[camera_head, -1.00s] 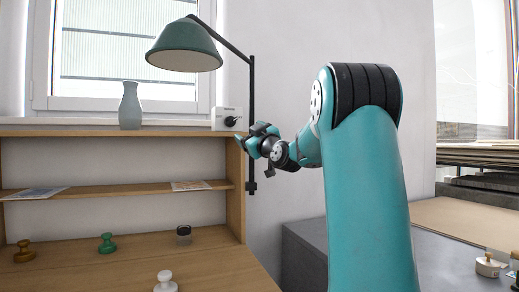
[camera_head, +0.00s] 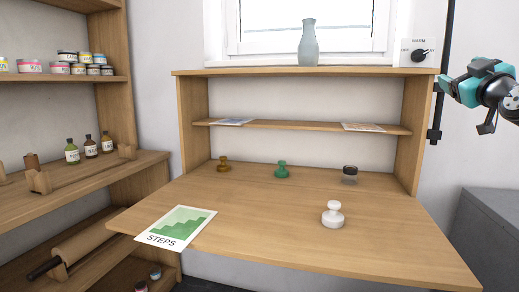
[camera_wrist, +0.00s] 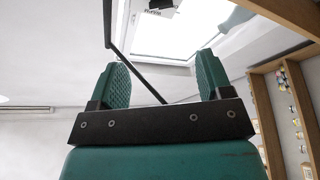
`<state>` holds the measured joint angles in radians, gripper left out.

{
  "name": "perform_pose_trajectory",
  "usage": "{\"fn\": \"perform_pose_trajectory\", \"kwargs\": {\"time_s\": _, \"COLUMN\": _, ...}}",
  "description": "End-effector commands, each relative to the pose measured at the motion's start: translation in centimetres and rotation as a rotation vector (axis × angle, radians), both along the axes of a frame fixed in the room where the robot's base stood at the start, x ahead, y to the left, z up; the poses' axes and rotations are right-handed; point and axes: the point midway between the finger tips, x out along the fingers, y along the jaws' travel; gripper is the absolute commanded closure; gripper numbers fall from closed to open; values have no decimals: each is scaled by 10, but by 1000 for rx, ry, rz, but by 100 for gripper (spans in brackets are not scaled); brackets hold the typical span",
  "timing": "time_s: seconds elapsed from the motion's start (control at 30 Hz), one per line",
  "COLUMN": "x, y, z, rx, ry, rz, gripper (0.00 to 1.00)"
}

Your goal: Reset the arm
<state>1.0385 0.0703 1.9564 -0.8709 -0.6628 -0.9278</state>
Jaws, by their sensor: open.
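My gripper (camera_head: 446,88) shows at the right edge of the head view, raised in the air in front of the wall and beside the dark lamp post. Most of my arm is outside that view. In the wrist view my gripper (camera_wrist: 160,82) is open, with its two green ribbed pads wide apart and nothing between them. Beyond the pads are the bright window and a thin dark rod.
A wooden desk (camera_head: 270,225) carries a white stamp (camera_head: 332,215), a green stamp (camera_head: 282,171), a brown stamp (camera_head: 223,164), a dark-topped jar (camera_head: 350,175) and a STEPS card (camera_head: 176,227). A vase (camera_head: 308,45) and a WARM dial box (camera_head: 418,53) stand above. Shelves with jars are left.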

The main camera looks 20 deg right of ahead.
Motion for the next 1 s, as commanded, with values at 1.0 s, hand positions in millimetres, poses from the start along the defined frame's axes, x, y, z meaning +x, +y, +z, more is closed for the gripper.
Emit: {"fn": "perform_pose_trajectory", "kwargs": {"time_s": 1.0, "x": -137, "y": 454, "z": -271, "rx": 568, "ry": 1583, "rz": 715, "gripper": 28}}
